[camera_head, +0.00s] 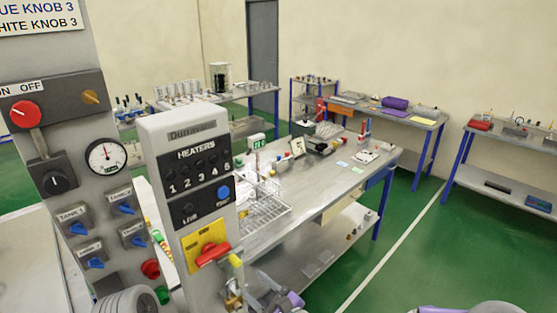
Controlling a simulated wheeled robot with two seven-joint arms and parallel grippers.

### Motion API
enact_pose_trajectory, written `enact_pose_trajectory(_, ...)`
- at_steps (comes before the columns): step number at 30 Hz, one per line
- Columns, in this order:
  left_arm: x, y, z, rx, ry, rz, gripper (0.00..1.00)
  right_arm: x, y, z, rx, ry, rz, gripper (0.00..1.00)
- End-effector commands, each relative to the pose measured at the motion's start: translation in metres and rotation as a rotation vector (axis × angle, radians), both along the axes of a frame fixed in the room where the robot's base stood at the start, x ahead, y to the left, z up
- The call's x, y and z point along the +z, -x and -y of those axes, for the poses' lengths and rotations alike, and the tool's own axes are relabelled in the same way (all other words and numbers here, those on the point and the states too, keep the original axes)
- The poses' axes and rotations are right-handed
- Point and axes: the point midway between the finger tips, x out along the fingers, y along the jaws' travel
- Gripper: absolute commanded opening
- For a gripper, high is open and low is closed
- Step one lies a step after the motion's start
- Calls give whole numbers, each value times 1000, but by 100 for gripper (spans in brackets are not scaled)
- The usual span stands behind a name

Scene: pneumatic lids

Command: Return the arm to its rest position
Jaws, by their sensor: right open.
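My right gripper (262,300) shows at the bottom edge, just right of the lower end of the heaters panel (157,151). It is open, and I see nothing held in it. Its purple and grey parts are partly cut off by the frame. A white and purple rounded part of my right arm (485,308) shows at the bottom right. The panel carries numbered knobs, a blue button (224,191) and a red handle (213,254) on a yellow plate. My left gripper is not in view.
A grey panel at the left holds a red knob (25,113), a gauge (106,155) and several blue tank knobs. A cluttered workbench (335,187) with a wire rack (263,214) stands behind the gripper. Green floor (415,260) is clear at the right.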

Motion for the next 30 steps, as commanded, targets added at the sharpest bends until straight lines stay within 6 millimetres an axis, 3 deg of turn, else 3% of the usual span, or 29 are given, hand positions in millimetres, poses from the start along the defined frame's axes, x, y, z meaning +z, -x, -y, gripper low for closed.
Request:
enact_pose_trajectory(8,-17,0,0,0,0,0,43,-146,12,33,85,545,43,49)
enact_pose_trajectory(12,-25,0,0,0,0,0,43,-225,38,57,240,845,78,49)
enact_pose_trajectory(18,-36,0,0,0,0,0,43,-321,94,97,573,1185,149,49)
enact_pose_trajectory(24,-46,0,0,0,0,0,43,-384,155,135,942,1363,246,49)
enact_pose_trajectory(30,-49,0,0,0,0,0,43,-407,188,155,1147,1405,316,49)
